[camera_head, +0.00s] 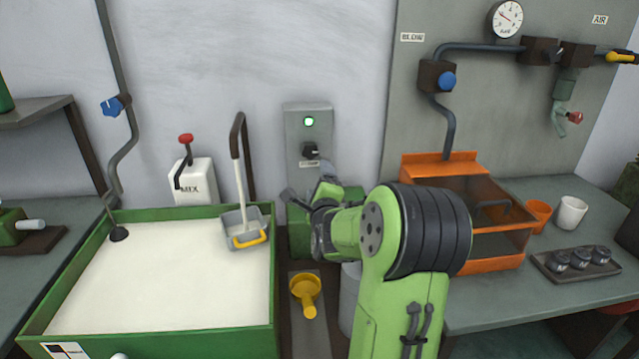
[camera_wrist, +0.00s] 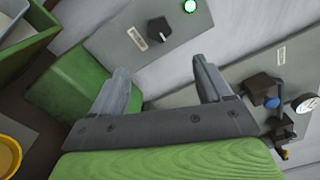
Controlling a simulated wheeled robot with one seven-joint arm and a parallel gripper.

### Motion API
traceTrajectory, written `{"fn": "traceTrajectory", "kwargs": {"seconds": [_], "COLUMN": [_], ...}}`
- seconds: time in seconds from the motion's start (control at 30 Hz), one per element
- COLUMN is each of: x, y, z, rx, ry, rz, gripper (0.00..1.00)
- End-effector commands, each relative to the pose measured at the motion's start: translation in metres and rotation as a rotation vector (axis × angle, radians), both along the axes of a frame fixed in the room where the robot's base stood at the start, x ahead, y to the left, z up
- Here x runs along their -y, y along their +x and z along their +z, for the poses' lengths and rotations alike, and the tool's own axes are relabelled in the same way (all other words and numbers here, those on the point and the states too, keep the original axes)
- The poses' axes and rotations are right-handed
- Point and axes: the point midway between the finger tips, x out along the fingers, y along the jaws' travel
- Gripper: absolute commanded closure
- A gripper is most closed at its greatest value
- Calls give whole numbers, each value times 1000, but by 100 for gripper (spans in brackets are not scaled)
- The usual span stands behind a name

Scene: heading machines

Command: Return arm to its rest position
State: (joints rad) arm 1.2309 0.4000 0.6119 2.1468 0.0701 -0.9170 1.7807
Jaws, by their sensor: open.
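My gripper (camera_wrist: 163,88) is open and empty in the wrist view, its two grey fingers spread apart. A grey control panel with a black knob (camera_wrist: 160,31) and a lit green lamp (camera_wrist: 190,6) lies beyond the fingers. In the head view my green arm rises from the bottom and bends left in front of a green machine block (camera_head: 299,240). The panel (camera_head: 309,128) stands on the wall behind it, with its lamp lit green.
A green-rimmed tray of white material (camera_head: 150,285) is at left, with a grey scoop basket (camera_head: 246,226) at its edge. An orange box (camera_head: 500,250), cups (camera_head: 571,213) and a tray of dark pieces (camera_head: 577,262) stand at right.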

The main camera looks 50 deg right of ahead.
Motion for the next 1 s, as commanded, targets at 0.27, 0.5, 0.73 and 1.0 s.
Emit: {"fn": "traceTrajectory", "kwargs": {"seconds": [0.27, 0.5, 0.73, 1.0], "x": [-2, -2, -60, -256], "y": [-2, -2, 18, -49], "z": [0, 0, 20, 72], "rx": [0, 0, -244, -1085], "ry": [1, 1, -129, -793], "rz": [0, 0, 123, 678], "gripper": [22, 22, 22, 22]}}
